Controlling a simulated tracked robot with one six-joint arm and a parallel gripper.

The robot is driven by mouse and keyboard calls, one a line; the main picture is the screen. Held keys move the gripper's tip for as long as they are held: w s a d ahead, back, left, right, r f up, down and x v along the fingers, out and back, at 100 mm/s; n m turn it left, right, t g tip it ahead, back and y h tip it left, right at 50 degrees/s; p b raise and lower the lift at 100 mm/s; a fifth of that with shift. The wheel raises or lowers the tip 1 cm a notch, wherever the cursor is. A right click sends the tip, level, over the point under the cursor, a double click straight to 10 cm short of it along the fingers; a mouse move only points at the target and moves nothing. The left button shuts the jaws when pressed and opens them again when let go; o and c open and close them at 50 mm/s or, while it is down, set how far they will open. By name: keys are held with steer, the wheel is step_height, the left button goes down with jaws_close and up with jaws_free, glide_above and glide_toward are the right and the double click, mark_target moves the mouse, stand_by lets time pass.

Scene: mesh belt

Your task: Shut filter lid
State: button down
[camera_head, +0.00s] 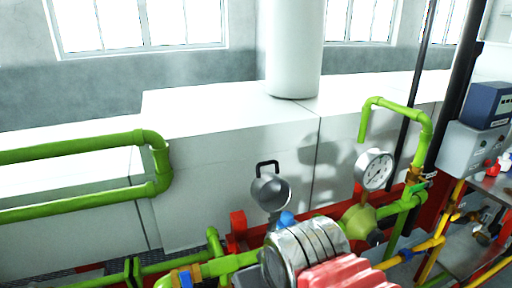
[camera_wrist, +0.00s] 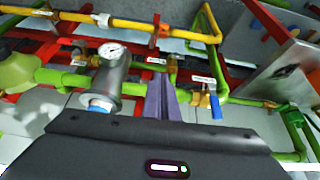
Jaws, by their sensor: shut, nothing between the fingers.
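A grey round part with a black loop handle, which looks like the filter lid (camera_head: 272,191), stands raised and tilted above the green pipework in the head view. A blue part (camera_head: 287,218) shows just below it. In the wrist view, a grey cylinder (camera_wrist: 104,82) with a blue and white end lies left of my gripper; I cannot tell whether it belongs to the filter. My gripper (camera_wrist: 164,88) shows as purple-grey fingers, shut and empty, over the pipes and apart from the lid. I cannot make out my gripper in the head view.
A pressure gauge (camera_head: 375,169) stands right of the lid. A ribbed silver cylinder (camera_head: 304,248) and a red ribbed part fill the lower middle. Green pipes (camera_head: 155,160) run at left. A yellow pipe (camera_wrist: 130,24) and a blue-handled valve (camera_wrist: 215,106) lie around my gripper.

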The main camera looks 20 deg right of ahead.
steer(key=shift+w+d, duration=0.15)
steer(key=shift+w, duration=0.3)
steer(key=w+d+r+g, duration=0.1)
steer(key=w+d+r, duration=0.2)
steer(key=w+r, duration=0.5)
steer(key=w+d+r, duration=0.2)
steer(key=w+r, duration=0.5)
steer(key=r, duration=0.1)
steer(key=w+d+r, duration=0.3)
steer(key=w+d, duration=0.1)
steer(key=w, duration=0.2)
steer(key=w+d+r+g, duration=0.1)
steer(key=w+d+r, duration=0.2)
steer(key=w, duration=0.4)
steer(key=shift+w+d+r+g, duration=0.2)
steer(key=shift+w+d+g, duration=0.1)
steer(key=shift+d, duration=0.15)
